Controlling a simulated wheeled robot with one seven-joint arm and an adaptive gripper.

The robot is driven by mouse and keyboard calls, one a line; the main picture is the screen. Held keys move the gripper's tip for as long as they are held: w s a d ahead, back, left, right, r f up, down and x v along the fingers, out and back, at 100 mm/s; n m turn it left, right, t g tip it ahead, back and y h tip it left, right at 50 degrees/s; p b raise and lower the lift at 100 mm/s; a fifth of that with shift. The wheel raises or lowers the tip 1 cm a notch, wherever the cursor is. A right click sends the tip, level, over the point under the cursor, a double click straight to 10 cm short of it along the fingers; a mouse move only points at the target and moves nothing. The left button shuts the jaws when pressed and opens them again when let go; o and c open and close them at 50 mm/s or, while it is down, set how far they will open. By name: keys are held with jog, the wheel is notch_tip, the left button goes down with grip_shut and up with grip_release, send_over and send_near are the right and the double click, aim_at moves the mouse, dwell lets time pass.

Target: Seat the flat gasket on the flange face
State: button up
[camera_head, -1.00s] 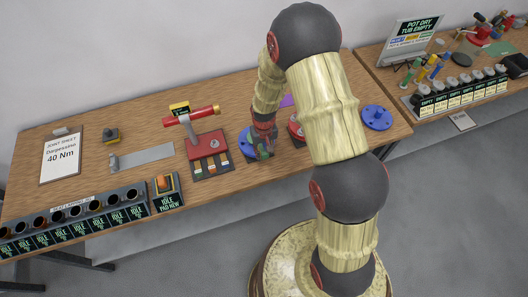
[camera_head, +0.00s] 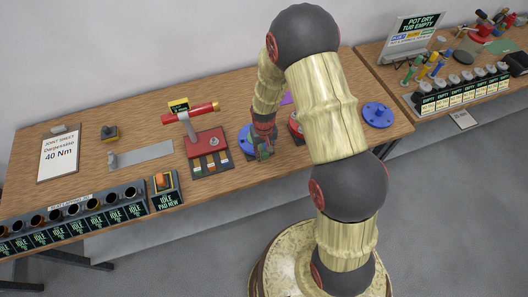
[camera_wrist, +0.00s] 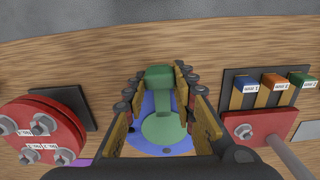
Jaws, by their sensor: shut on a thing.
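The flat gasket (camera_wrist: 165,130) is a green disc with a raised green grip block (camera_wrist: 158,76) on a tab. In the wrist view it lies over a blue round flange (camera_wrist: 147,107), whose rim and part of its face show around it. Whether the disc touches the face cannot be told. My gripper (camera_wrist: 159,84) is shut on the gasket's grip block, with fingers on both sides. In the head view my gripper (camera_head: 264,147) is low over the bench, just right of the blue flange (camera_head: 244,143), and mostly hides the gasket.
A red bolted flange (camera_wrist: 42,135) stands at left in the wrist view. A red stand (camera_head: 206,143) with a red-handled tool (camera_head: 193,113) and a rack of colored strips (camera_head: 212,163) stand close by. Another blue flange (camera_head: 377,114) sits at right. The bench (camera_head: 235,102) behind is fairly clear.

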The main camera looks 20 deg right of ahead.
jog(key=o, duration=1.2)
jog(key=shift+c, duration=0.2)
jog(key=shift+r+p, duration=2.35)
jog(key=shift+r, duration=1.65)
jog(key=s+r+t+b, duration=0.2)
jog(key=s+r+b, duration=0.6)
jog(key=s+b, duration=0.3)
jog(key=s+r+t+b, duration=0.3)
jog(key=s+r+b, duration=0.5)
jog(key=s+b, duration=0.3)
jog(key=shift+t+b, duration=0.3)
